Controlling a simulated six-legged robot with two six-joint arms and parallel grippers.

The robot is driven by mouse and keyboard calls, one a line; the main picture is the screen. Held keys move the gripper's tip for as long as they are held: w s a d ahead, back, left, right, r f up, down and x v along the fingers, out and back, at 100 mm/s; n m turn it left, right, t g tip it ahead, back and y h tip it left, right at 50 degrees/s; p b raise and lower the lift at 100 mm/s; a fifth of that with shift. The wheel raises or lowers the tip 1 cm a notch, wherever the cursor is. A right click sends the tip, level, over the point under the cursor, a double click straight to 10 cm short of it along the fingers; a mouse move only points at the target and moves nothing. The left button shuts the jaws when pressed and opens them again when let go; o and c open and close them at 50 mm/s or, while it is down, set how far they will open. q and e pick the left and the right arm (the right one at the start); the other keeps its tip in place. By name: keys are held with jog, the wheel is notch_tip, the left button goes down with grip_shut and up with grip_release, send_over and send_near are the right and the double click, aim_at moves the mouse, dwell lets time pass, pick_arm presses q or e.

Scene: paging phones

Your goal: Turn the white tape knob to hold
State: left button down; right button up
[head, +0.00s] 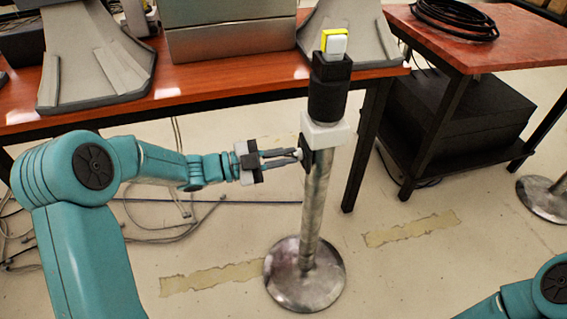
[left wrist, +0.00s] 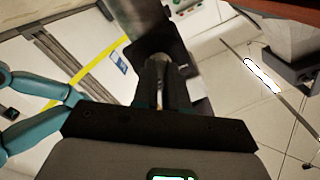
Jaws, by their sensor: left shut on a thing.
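A metal barrier post (head: 316,200) stands upright on a round base. Its top has a black head (head: 328,95) with a white collar (head: 327,133) below it and a small white and yellow block (head: 334,43) on top. My left gripper (head: 298,154) reaches the post from the left, just below the collar, and is shut on a small part at its side. The fingers hide that part, and I cannot tell if it is the white tape knob. In the left wrist view the closed fingers (left wrist: 165,88) meet a dark part. My right gripper is out of view.
A red-brown table (head: 225,93) with grey equipment stands behind the post. A second table (head: 520,45) holds coiled black cable (head: 455,18). Cables (head: 165,222) lie on the floor at left. Another post base (head: 545,198) is at right.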

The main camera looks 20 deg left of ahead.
pick_arm(q)
jog(key=shift+m+b, duration=0.45)
jog(key=shift+m, duration=0.15)
jog(key=c, duration=1.2)
grip_release()
jog(key=shift+o, duration=0.2)
jog(key=p+v, duration=0.3)
jog(key=v, duration=1.3)
jog(key=shift+s, duration=0.15)
jog(key=shift+a, duration=0.1)
